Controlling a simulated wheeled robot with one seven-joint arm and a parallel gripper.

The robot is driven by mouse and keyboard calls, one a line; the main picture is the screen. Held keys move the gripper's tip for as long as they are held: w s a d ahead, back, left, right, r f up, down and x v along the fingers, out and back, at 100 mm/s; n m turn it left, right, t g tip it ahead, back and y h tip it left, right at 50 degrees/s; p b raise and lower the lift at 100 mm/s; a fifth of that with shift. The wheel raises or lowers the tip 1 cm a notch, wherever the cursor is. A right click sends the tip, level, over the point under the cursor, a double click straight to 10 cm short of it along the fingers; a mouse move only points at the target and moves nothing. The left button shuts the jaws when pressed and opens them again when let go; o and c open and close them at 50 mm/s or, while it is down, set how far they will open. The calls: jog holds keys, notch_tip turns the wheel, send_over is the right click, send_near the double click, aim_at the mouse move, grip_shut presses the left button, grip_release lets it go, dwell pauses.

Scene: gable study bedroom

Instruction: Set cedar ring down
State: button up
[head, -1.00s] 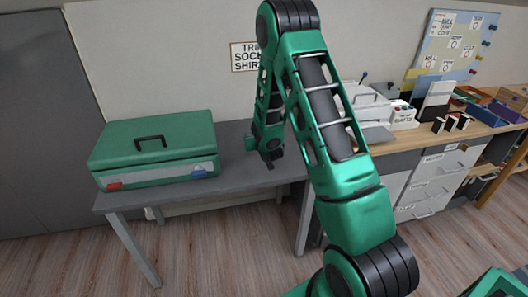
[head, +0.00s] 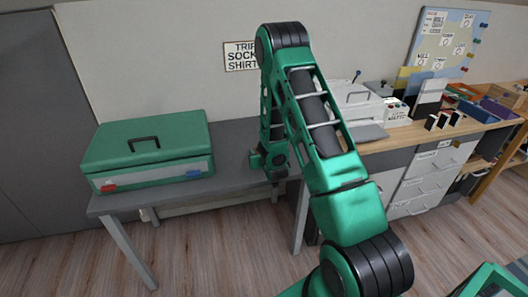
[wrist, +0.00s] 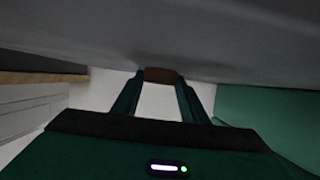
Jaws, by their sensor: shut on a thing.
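My gripper (wrist: 158,88) is shut on a small brown piece, which I take to be the cedar ring (wrist: 160,75); only its edge shows between the fingertips, not its full shape. In the wrist view the grey tabletop lies right behind the piece; I cannot tell whether they touch. In the head view my gripper (head: 275,172) points down over the right part of the grey table (head: 232,170), and the ring cannot be made out there.
A green case (head: 150,150) with a black handle stands on the table's left part. A wooden-topped desk (head: 405,137) with drawers, a white machine (head: 362,105) and small items adjoins on the right. Bare tabletop lies between the case and my gripper.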

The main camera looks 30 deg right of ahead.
jog(key=o, duration=1)
